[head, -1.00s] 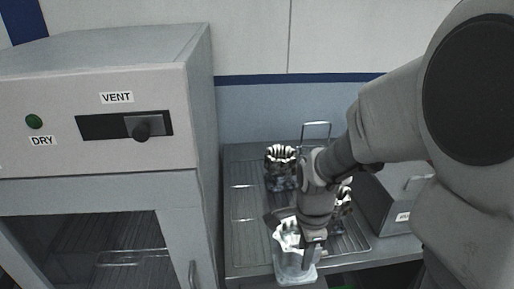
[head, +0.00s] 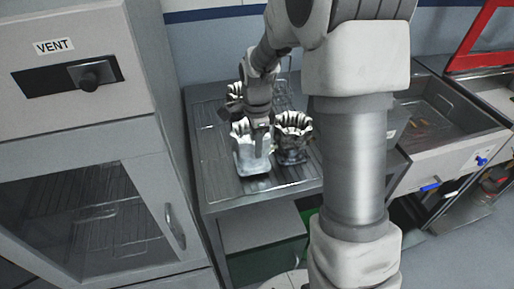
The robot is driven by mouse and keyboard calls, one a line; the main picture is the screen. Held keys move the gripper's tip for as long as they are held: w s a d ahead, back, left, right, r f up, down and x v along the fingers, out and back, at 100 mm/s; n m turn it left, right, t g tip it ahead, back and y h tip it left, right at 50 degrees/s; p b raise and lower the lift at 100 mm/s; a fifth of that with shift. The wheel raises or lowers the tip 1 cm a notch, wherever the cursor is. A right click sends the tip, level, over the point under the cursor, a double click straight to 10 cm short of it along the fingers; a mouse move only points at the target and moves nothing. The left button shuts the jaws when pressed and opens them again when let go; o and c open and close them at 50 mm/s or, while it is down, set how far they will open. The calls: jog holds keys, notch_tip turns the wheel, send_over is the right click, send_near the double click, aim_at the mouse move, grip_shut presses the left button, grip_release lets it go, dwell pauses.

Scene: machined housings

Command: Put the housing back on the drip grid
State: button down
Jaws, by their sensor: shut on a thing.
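My gripper (head: 258,140) is shut on a pale metal housing (head: 250,160) with a scalloped rim. The held housing is upright at the front part of the ribbed drip grid (head: 215,160). I cannot tell whether its base touches the grid. A second, darker housing (head: 293,140) stands on the grid just right of the held one, very close to it. A third housing (head: 235,90) shows at the back left, partly hidden by my gripper.
A cabinet with a VENT slider (head: 88,78) and a glass door (head: 75,215) stands at the left. A basin (head: 435,115) is at the right, with a red frame (head: 490,35) beyond. The grid's left strip is clear. My arm hides part of the right side.

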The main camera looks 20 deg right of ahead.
jog(key=shift+s+f, duration=0.1)
jog(key=shift+f, duration=0.5)
jog(key=shift+f, duration=0.2)
jog(key=c, duration=0.8)
grip_release()
jog(key=shift+s, duration=0.1)
jog(key=shift+o, duration=0.2)
